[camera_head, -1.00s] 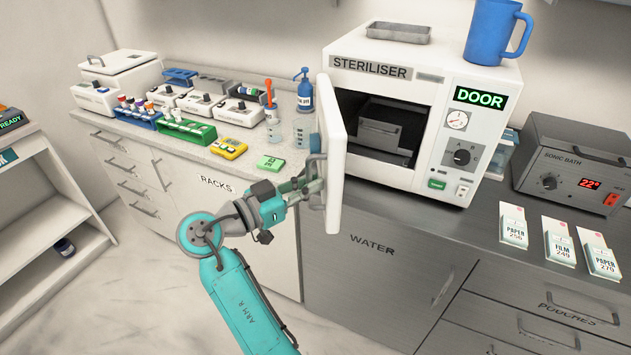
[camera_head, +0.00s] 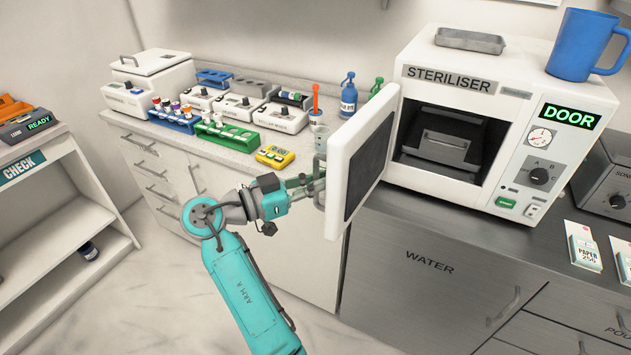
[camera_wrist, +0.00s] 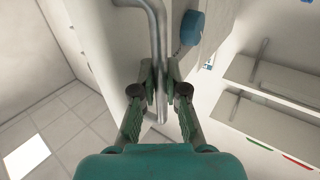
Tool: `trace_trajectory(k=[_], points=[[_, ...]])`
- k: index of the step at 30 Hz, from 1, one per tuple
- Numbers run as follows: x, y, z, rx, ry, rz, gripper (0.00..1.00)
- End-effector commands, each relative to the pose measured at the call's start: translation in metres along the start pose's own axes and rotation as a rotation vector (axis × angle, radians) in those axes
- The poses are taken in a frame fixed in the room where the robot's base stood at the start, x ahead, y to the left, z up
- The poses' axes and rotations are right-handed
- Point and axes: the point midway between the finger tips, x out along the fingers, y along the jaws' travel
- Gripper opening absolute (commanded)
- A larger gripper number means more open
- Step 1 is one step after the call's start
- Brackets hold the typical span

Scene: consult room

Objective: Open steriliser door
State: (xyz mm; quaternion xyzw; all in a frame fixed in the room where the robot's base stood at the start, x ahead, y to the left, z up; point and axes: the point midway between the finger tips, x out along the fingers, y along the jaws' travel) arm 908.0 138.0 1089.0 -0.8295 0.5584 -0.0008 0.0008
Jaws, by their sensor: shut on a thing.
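The steriliser (camera_head: 455,78) stands on the counter at the right in the head view, with a green DOOR display lit. Its white door (camera_head: 345,170) stands swung open to the left, its dark inner face showing. The chamber (camera_head: 445,140) is uncovered, with a dark tray inside. My gripper (camera_head: 316,186) is at the outer face of the door, shut on the door handle (camera_head: 319,166). In the wrist view my gripper (camera_wrist: 160,85) has its fingers closed around the grey bar handle (camera_wrist: 156,30).
A metal tray (camera_head: 470,40) and a blue mug (camera_head: 585,45) sit on top of the steriliser. Tube racks (camera_head: 228,135), a yellow device (camera_head: 275,156) and bottles (camera_head: 348,95) stand on the left counter. Open floor (camera_head: 150,290) lies at the left front.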

Motion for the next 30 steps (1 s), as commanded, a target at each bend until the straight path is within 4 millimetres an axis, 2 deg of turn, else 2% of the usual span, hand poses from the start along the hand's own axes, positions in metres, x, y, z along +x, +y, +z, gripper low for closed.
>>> trace_trajectory(k=[12, 13, 16, 30], points=[[-0.0002, 0.0001, 0.0016, -0.003, -0.002, 0.007, 0.00], [-0.0002, 0.0001, 0.0015, -0.003, -0.002, 0.007, 0.14], [-0.0002, 0.0000, 0.0013, -0.003, -0.001, 0.007, 0.38], [-0.0013, -0.0001, 0.0004, -0.001, -0.001, 0.007, 0.38]])
